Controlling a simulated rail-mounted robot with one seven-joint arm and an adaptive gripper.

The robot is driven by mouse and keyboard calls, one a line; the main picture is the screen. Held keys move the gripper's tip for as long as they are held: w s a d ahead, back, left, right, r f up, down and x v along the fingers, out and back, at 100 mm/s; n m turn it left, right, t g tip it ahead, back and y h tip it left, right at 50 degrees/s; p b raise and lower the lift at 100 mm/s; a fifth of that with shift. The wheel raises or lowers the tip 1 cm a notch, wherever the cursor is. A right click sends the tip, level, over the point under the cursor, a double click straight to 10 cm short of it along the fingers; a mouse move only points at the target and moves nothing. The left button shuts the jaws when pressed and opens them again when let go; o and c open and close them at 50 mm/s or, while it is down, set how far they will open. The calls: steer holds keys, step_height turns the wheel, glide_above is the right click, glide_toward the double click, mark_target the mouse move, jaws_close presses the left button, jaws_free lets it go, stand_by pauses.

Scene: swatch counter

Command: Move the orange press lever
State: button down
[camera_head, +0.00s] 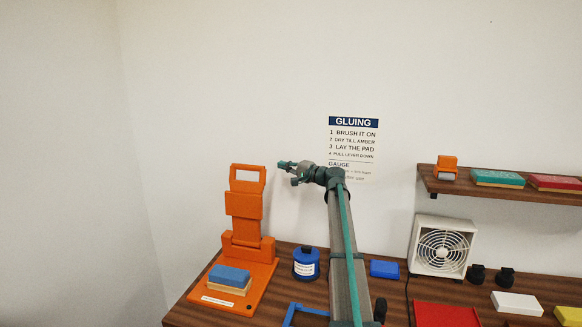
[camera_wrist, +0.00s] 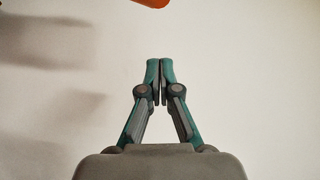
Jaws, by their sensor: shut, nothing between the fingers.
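The orange press (camera_head: 236,275) stands at the left end of the counter. Its orange lever (camera_head: 247,205) points upright, with a loop handle (camera_head: 248,173) at the top. A blue pad on a tan block (camera_head: 230,277) lies on the press base. My gripper (camera_head: 281,164) is in the air just right of the loop handle, apart from it, pointing left. In the wrist view my gripper (camera_wrist: 160,62) has its fingertips together with nothing between them. An orange edge (camera_wrist: 152,2) shows at the top of the wrist view, beyond the fingertips; only a small part of it is visible.
A blue jar (camera_head: 306,263) stands right of the press, with a blue frame (camera_head: 304,313) in front. A blue block (camera_head: 384,269) and a white fan (camera_head: 442,246) are farther right. A shelf (camera_head: 508,189) holds swatches. A gluing sign (camera_head: 353,140) hangs behind my arm.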

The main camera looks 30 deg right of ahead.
steer(key=p+x, duration=0.2)
steer(key=x, duration=0.3)
steer(key=s+a, duration=0.1)
steer(key=s, duration=0.1)
steer(key=s+a+p, duration=0.1)
steer(key=shift+a+f, duration=0.25)
steer(key=shift+a, duration=0.15)
